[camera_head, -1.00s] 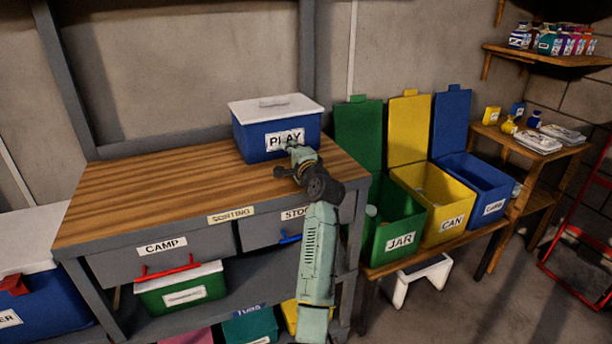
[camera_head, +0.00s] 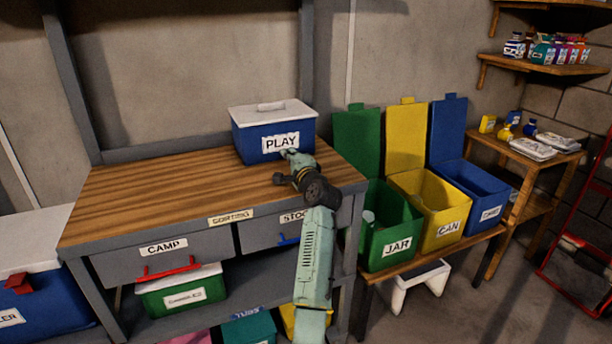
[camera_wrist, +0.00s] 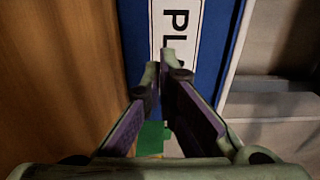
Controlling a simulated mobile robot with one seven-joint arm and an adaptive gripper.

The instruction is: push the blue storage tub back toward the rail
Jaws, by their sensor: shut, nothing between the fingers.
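The blue storage tub (camera_head: 246,139) has a white lid and a PLAY label. It stands upright at the back right of the wooden workbench top (camera_head: 150,205). The back rail (camera_head: 190,145) runs along the rear edge of the bench. My gripper (camera_head: 287,154) is shut and empty, at the front of the tub just below the label. In the wrist view the fingertips (camera_wrist: 168,66) are together in front of the tub's blue face (camera_wrist: 213,60), over the label's edge. I cannot tell whether they touch it.
Open green (camera_head: 385,240), yellow (camera_head: 440,220) and blue (camera_head: 490,200) bins stand on a low bench to the right. A side table (camera_head: 540,160) with bottles is at the far right. The bench top left of the tub is clear.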

